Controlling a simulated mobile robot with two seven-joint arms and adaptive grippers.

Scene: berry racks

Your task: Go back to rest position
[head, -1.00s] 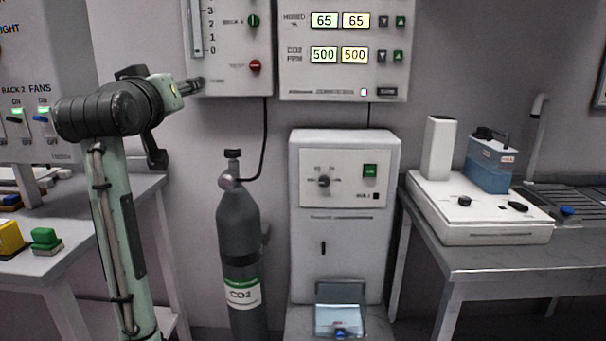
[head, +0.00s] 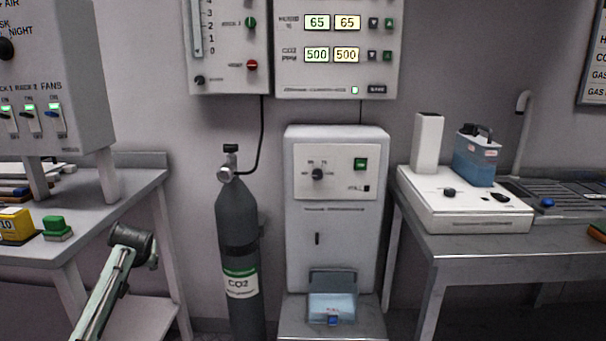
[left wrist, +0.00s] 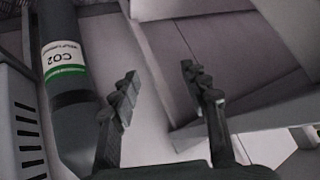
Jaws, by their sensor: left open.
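My left arm comes in at the lower left of the head view, low in front of the left table; its gripper is out of that view. In the left wrist view my left gripper (left wrist: 160,95) is open, with nothing between its two dark fingers. The grey CO2 cylinder (head: 238,225) stands upright against the wall in the head view. It also shows in the left wrist view (left wrist: 62,60), to the left of the fingers and apart from them as far as I can see. My right gripper is not in view.
A white machine (head: 337,215) with a blue tray (head: 332,308) stands right of the cylinder. The left table (head: 110,195) holds yellow and green blocks and a switch panel (head: 50,85). The right table (head: 470,245) carries a white device (head: 465,205) and a blue container (head: 475,160).

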